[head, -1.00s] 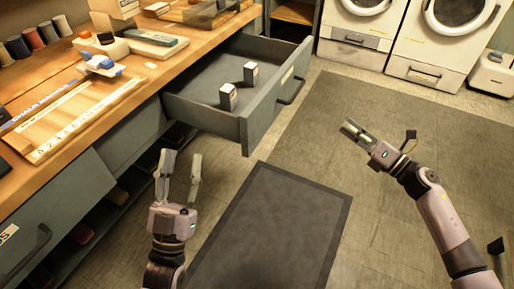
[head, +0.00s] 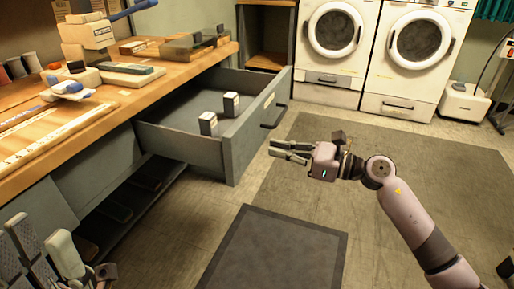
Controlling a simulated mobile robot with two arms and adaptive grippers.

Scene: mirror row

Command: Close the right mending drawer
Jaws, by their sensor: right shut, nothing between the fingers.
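The right mending drawer (head: 240,145) is pulled out from under the wooden workbench. Its grey front has a pale label and a dark handle (head: 274,117). Two small dark boxes with white tops, one nearer (head: 208,124) and one farther (head: 231,105), stand upright inside. My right gripper (head: 272,148) is shut and empty, just right of the drawer front and below the handle, its fingers pointing left; I cannot tell whether it touches the front. My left gripper (head: 45,245) is partly in view at the bottom left, close to the camera; its jaw state is unclear.
The workbench (head: 195,68) holds a ruler board, thread spools and a sewing machine. A dark mat (head: 275,255) lies on the floor. Two white washing machines (head: 335,42) stand at the back. The tiled floor right of the drawer is mostly clear apart from my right arm.

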